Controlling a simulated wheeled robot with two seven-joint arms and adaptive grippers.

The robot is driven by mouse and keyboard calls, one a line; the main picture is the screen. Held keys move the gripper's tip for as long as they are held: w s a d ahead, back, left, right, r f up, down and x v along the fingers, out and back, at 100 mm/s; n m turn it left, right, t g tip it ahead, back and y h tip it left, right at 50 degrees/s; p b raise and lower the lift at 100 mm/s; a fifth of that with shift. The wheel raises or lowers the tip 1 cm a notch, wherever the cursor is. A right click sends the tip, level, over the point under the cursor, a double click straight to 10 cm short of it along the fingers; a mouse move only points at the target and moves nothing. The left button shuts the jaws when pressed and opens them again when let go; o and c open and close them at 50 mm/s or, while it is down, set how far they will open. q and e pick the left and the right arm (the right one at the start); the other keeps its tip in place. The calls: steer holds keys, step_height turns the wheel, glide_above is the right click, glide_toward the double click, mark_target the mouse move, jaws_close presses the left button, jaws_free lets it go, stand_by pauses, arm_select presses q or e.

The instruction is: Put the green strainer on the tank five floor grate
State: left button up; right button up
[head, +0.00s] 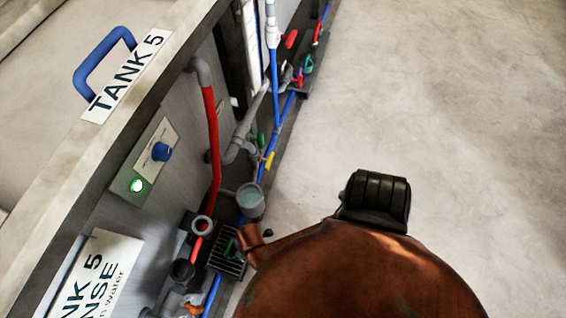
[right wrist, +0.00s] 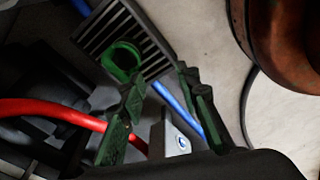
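The green strainer, a ring-shaped cup (right wrist: 122,58), overlaps the near corner of the dark slotted floor grate (right wrist: 155,55) in the right wrist view. It looks to lie on or just over the grate; its exact contact is unclear. A small green shape (head: 230,247) shows by the grate (head: 228,265) in the head view. My right gripper (right wrist: 162,78) has its two green-padded fingers spread apart, with nothing clearly between them. The left fingertip lies just in front of the strainer and partly covers its lower side. My left gripper is not in view.
The tank five wall (head: 200,130) stands left, with a red pipe (head: 212,130) and blue hose (head: 275,90) beside it. A grey cup-like fitting (head: 250,200) and black pipe ends (head: 182,270) crowd the grate. Bare floor (head: 450,90) lies to the right.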

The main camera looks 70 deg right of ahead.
steer(key=s+d+r+m, duration=0.3)
steer(key=s+d+m, duration=0.1)
steer(key=s, duration=0.3)
steer(key=s+d+r+m+g, duration=0.1)
steer(key=s+d+r+m, duration=0.1)
steer(key=s+d+m, duration=0.3)
steer(key=s+d+r+m, duration=0.3)
steer(key=s+d+m, duration=0.1)
steer(key=s, duration=0.6)
steer(key=shift+s+d+r+h, duration=0.3)
steer(key=shift+s+d, duration=0.1)
steer(key=shift+d, duration=0.35)
